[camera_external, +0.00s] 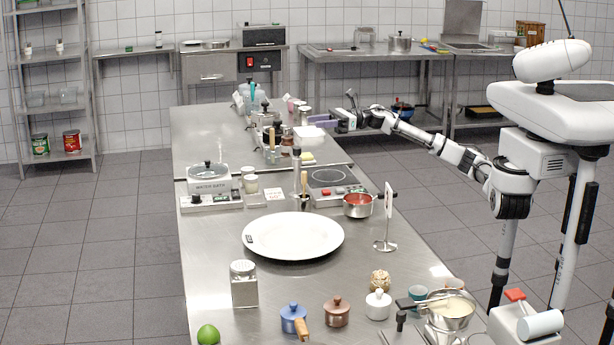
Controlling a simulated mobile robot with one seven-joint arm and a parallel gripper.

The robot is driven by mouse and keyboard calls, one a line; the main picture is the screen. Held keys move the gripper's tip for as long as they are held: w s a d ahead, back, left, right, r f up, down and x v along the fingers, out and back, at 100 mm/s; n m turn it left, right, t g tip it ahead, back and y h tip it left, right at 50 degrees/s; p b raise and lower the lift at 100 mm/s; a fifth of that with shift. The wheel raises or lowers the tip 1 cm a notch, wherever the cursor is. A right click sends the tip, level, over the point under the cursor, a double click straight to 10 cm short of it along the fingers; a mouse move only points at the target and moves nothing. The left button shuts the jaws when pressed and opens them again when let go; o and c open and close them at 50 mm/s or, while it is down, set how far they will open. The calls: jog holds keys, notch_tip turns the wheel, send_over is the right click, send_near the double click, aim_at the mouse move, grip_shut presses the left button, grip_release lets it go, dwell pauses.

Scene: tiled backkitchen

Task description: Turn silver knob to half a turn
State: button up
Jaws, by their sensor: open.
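I cannot clearly make out a silver knob in this view. A water bath (209,184) with a lid and a small control panel stands on the left side of the steel counter. A hot plate (335,186) with a dark round top and small controls on its front stands to its right. My gripper (328,119) is open above the far right part of the counter, reached in from the right. It is beyond both appliances and apart from them. A pale purple block-like shape shows at its fingers; I cannot tell what it is.
The steel counter (215,270) holds a large white plate (293,257), a red-filled pot (357,210), a sign stand (386,245) and several small lidded pots in front. Bottles and tools crowd the middle near my gripper. The counter's far left is clear.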

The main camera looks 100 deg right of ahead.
aim_at(286, 128)
jog(key=shift+g, duration=0.3)
jog(key=w+a+p, duration=0.1)
jog(key=w, duration=0.2)
jog(key=w+p, duration=0.1)
jog(key=w, duration=0.3)
jog(key=w+a+f+p, duration=0.1)
jog(key=w, duration=0.3)
jog(key=shift+w+a, duration=0.15)
jog(key=shift+a, duration=0.2)
jog(key=shift+w+a+p, duration=0.1)
jog(key=shift+w+p, duration=0.25)
jog(key=shift+w, duration=0.35)
jog(key=shift+c, duration=0.4)
grip_shut()
